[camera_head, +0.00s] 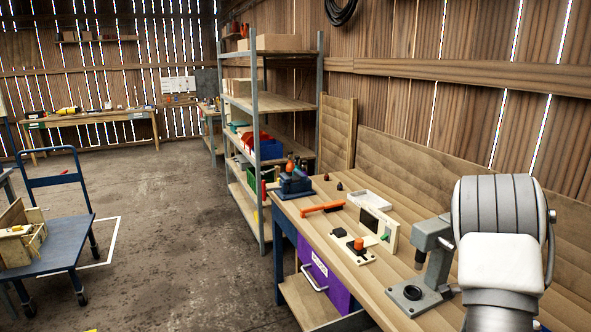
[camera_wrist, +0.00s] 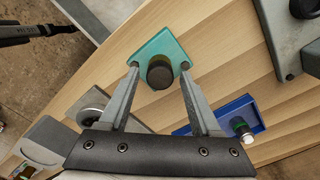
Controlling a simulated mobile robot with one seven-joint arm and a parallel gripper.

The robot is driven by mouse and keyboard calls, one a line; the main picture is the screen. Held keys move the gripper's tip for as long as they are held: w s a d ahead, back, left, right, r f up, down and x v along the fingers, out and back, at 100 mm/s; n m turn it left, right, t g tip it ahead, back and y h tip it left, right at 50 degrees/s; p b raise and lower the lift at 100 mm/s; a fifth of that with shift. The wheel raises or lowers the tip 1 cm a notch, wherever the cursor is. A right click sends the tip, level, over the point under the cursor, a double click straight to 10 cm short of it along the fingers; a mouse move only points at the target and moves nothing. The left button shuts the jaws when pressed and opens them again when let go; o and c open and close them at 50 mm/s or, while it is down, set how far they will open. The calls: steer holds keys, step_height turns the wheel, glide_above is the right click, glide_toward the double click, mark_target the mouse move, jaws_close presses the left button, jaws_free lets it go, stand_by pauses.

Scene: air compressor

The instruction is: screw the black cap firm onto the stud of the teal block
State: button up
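The teal block (camera_wrist: 172,46) lies on the wooden bench in the upper middle of the wrist view. The black cap (camera_wrist: 160,72) stands over the block's near part, seen from above, and hides the stud, so how far it is seated cannot be told. My gripper (camera_wrist: 159,66) is open, with one finger on each side of the cap. A gap shows between the cap and each fingertip. The block and cap cannot be made out in the head view, where my arm covers the bench's near right part.
A blue tray (camera_wrist: 258,116) with a small dark, white-ended part lies right of the gripper. Grey metal equipment (camera_wrist: 311,55) stands at the right edge. In the head view, a grey stand (camera_head: 436,262) rises beside my arm, and an orange-handled tool (camera_head: 322,209) lies farther along the bench.

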jaws_close()
steer(key=shift+f, duration=0.1)
stand_by(0.3)
